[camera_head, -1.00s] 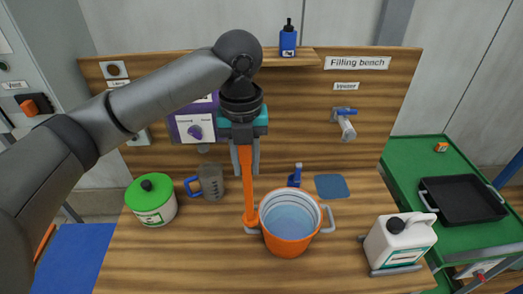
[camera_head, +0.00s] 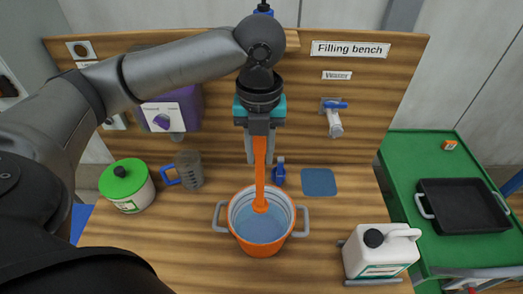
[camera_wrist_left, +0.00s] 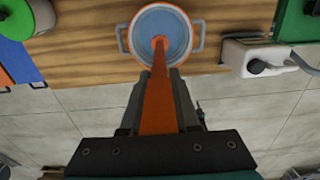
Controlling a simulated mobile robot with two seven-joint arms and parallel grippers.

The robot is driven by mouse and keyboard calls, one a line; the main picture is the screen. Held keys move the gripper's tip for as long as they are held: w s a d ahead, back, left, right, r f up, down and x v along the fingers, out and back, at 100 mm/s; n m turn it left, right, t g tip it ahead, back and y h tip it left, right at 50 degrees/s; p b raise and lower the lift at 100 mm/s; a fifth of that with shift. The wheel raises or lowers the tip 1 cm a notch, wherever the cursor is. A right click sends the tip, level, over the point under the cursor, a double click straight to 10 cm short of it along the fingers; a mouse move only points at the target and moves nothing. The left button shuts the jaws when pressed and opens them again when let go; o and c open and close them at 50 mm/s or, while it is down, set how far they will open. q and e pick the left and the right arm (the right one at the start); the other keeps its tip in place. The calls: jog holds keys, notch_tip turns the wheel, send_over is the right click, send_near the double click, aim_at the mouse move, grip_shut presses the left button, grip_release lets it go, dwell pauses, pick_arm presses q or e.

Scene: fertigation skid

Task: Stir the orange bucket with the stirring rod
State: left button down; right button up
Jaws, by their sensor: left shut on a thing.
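The orange bucket (camera_head: 262,243) stands on the wooden bench, with grey handles on both sides and bluish liquid inside. It also shows in the left wrist view (camera_wrist_left: 124,38). My left gripper (camera_head: 260,158) is above the bucket, shut on the orange stirring rod (camera_head: 260,180). The rod points down, and its lower end is inside the bucket's opening, over or in the liquid near the middle. In the left wrist view the rod (camera_wrist_left: 159,90) runs from between the fingers to the bucket. My right gripper is not in view.
A green-lidded tub (camera_head: 127,186) and a measuring jug (camera_head: 188,170) stand left of the bucket. A white canister (camera_head: 381,252) stands to the right. A water tap (camera_head: 334,118) is on the back panel.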

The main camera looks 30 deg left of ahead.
aim_at(260, 204)
pick_arm(q)
jog(key=shift+w+d+f+b, duration=0.1)
jog(key=shift+f+b, duration=3.85)
jog(key=shift+f, duration=4.35)
